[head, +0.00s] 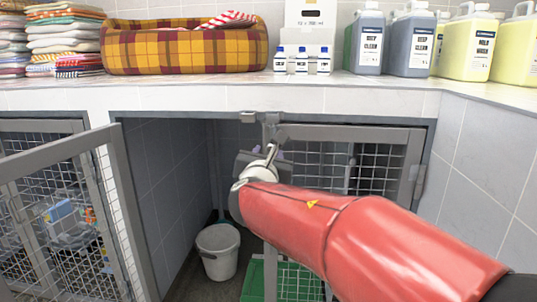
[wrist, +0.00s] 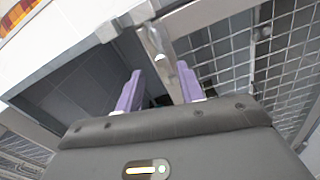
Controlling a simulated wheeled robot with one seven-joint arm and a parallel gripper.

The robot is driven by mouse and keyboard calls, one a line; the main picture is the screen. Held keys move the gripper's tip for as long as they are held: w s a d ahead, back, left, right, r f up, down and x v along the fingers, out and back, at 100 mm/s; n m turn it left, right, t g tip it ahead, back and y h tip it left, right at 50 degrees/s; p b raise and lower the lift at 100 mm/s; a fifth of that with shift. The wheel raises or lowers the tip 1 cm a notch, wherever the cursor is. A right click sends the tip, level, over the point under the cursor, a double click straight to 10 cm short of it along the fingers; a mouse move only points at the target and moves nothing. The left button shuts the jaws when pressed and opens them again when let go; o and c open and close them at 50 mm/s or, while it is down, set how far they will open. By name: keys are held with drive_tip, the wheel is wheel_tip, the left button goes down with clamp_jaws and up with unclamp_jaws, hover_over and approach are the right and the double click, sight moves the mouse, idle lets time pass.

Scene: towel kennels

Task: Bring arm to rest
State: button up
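My gripper (head: 268,155) is at the front of the middle kennel, close to the latch post (head: 268,128) between the open bay and the mesh door (head: 345,160). My red arm reaches to it from the lower right. In the wrist view, its two purple fingers (wrist: 160,80) stand apart, with a gap between them. A grey metal bar with a latch handle (wrist: 155,42) shows beyond and between the fingers. I cannot tell whether the fingers touch it, but they are not closed on it.
The left mesh door (head: 75,200) stands swung out toward me. A white bucket (head: 218,250) and a green crate (head: 252,282) are on the kennel floor. The counter (head: 200,82) above holds folded towels (head: 65,38), a plaid pet bed (head: 185,48), small bottles (head: 302,62) and several jugs (head: 412,42).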

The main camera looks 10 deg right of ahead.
drive_tip(key=s+d+f+m+g+p, duration=0.1)
drive_tip(key=s+d+f+m+g, duration=0.25)
drive_tip(key=s+m, duration=0.25)
drive_tip(key=s+d+f+m+g+h, duration=0.1)
drive_tip(key=s+d+f+m+g, duration=0.1)
drive_tip(key=s+d+m, duration=0.3)
drive_tip(key=s+d+f+m+g+p, duration=0.1)
drive_tip(key=s+d+f+m+g, duration=0.15)
drive_tip(key=s+m, duration=0.4)
drive_tip(key=s+a+f+m+g+y, duration=0.3)
drive_tip(key=s+a+f+m+y, duration=0.3)
drive_tip(key=s+m, duration=0.6)
wheel_tip(320, 180, down, 4)
drive_tip(key=shift+s+a+r+m+g+y+p, duration=0.35)
drive_tip(key=shift+s+a, duration=0.3)
drive_tip(key=shift+a, duration=0.55)
drive_tip(key=shift+f, duration=0.1)
